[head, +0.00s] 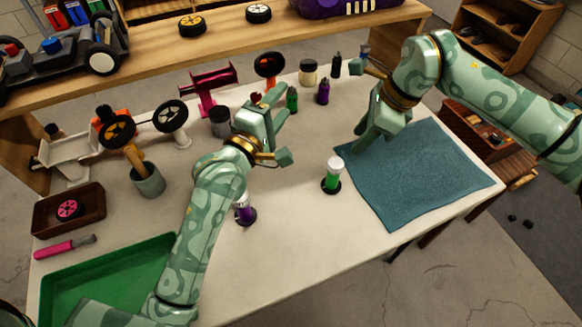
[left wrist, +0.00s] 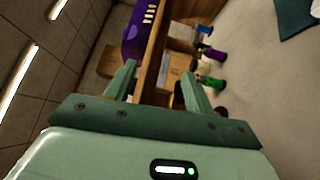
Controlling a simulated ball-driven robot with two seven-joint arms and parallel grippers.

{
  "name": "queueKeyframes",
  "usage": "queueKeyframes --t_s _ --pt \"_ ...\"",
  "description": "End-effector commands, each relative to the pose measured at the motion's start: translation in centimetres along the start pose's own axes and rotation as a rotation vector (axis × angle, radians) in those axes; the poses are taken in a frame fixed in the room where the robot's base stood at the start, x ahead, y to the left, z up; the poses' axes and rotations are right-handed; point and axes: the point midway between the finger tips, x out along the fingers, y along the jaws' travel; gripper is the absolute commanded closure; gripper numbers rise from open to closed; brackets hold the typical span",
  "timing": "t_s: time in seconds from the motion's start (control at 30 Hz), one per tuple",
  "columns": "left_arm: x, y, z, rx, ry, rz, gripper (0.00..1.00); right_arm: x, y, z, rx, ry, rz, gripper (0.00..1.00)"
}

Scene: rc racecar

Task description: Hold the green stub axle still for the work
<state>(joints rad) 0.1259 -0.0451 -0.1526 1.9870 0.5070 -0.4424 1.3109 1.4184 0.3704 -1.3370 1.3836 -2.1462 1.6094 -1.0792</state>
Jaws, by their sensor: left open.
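A short upright green piece (head: 332,178) with a white top and a round black base stands on the pale table left of the teal mat. It may be the green stub axle; I cannot tell for sure. A similar purple piece (head: 245,210) stands nearer, beside my left forearm. My left gripper (head: 281,125) is open and empty, raised above the table behind and left of the green piece. Its spread fingers show in the left wrist view (left wrist: 157,80) with nothing between them. My right gripper (head: 358,98) looks open and empty, above the mat's far-left corner.
The teal mat (head: 415,178) lies bare at right. Green (head: 292,100) and purple (head: 323,92) bottles stand behind my left gripper. A cup (head: 148,180), a dark tray (head: 68,209), a green tray (head: 105,275) and a wheeled axle are at left. The table's front middle is clear.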

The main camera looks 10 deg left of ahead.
Motion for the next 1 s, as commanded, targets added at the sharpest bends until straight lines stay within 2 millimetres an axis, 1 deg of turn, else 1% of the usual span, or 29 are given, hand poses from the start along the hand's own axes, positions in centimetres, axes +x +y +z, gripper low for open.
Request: queueKeyframes --t_s 0.03,0.1,0.2,0.3,0.4,0.53,0.67,0.77,0.87,1.0 --pt "-0.9 -2.0 0.7 -0.158 -0.023 -0.067 0.46 0.0 0.0 0.0 0.000 0.000 0.000 0.64" --pt "-2.2 -4.6 1.8 -0.412 -0.043 -0.168 0.46 0.0 0.0 0.0 0.000 0.000 0.000 0.64" --pt "-4.3 -7.8 3.5 -0.746 -0.042 -0.311 0.46 0.0 0.0 0.0 0.000 0.000 0.000 0.64" --pt "-6.3 -10.3 5.0 -1.024 -0.015 -0.437 0.46 0.0 0.0 0.0 0.000 0.000 0.000 0.64" --pt "-8.0 -12.0 6.2 -1.225 0.022 -0.533 0.46 0.0 0.0 0.0 0.000 0.000 0.000 0.64" --pt "-9.2 -13.1 7.1 -1.378 0.060 -0.605 0.46 0.0 0.0 0.0 0.000 0.000 0.000 0.64" --pt "-9.1 -13.7 7.6 -1.429 0.075 -0.629 0.46 0.0 0.0 0.0 0.000 0.000 0.000 0.64" --pt "-7.9 -14.3 8.0 -1.434 0.075 -0.629 0.46 0.0 0.0 0.0 0.000 0.000 0.000 0.64" --pt "-6.1 -15.2 8.6 -1.432 0.076 -0.628 0.46 0.0 0.0 0.0 0.000 0.000 0.000 0.64" --pt "-3.2 -16.7 9.7 -1.431 0.076 -0.629 0.46 0.0 0.0 0.0 0.000 0.000 0.000 0.64"
